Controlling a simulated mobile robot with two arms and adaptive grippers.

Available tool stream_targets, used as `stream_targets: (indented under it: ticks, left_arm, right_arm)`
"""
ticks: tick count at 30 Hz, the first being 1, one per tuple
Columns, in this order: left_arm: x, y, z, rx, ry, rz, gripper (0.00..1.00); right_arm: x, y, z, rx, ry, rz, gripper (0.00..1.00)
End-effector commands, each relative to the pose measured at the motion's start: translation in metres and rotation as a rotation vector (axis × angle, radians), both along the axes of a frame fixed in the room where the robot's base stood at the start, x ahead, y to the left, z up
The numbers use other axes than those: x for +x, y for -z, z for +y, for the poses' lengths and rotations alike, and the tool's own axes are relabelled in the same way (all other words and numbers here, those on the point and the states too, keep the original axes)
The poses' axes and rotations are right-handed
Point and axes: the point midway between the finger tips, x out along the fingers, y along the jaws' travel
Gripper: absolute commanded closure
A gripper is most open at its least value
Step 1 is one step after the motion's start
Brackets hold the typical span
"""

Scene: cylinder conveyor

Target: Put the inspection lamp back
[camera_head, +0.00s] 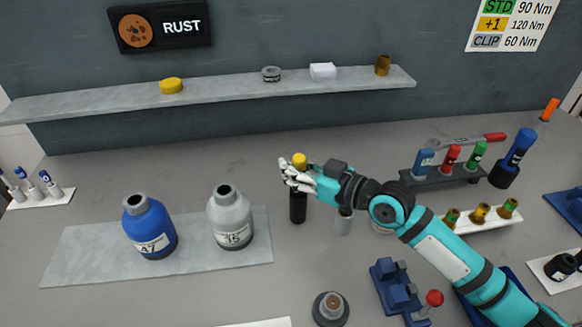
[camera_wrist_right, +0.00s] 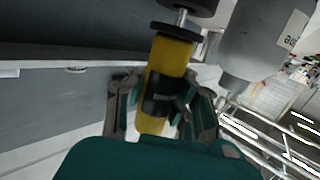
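My right gripper (camera_head: 300,177) is above the middle of the table. It is shut on a yellow-handled tool with a black lower part (camera_head: 298,207), which I take to be the inspection lamp. In the right wrist view the fingers of the gripper (camera_wrist_right: 162,105) sit on both sides of the yellow handle (camera_wrist_right: 172,58), over its dark band. A black disc, a metal neck and a dark end show beyond the handle. In the head view the tool is upright, yellow end up; whether it touches the table is unclear. My left gripper is not in view.
A blue bottle (camera_head: 149,230) and a grey bottle (camera_head: 230,222) stand on a grey mat left of the gripper. Right are a dark rack (camera_head: 438,178), a blue tool in a black holder (camera_head: 503,175), and a blue fixture (camera_head: 393,286). A round dark base (camera_head: 331,309) is in front.

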Motion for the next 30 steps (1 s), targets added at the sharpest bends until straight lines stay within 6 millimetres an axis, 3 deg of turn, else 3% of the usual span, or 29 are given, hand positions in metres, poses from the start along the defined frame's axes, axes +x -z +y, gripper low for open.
stream_targets:
  ticks: [14,23,30]
  left_arm:
    - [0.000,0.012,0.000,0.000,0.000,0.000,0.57]
    - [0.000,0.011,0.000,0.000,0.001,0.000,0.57]
    - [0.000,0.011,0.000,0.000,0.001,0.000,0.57]
  right_arm:
    - [0.000,0.013,0.000,0.001,0.000,-0.001,1.00]
    - [0.000,0.012,0.000,0.000,0.000,0.000,0.63]
    - [0.000,0.012,0.000,-0.001,0.000,0.001,0.62]
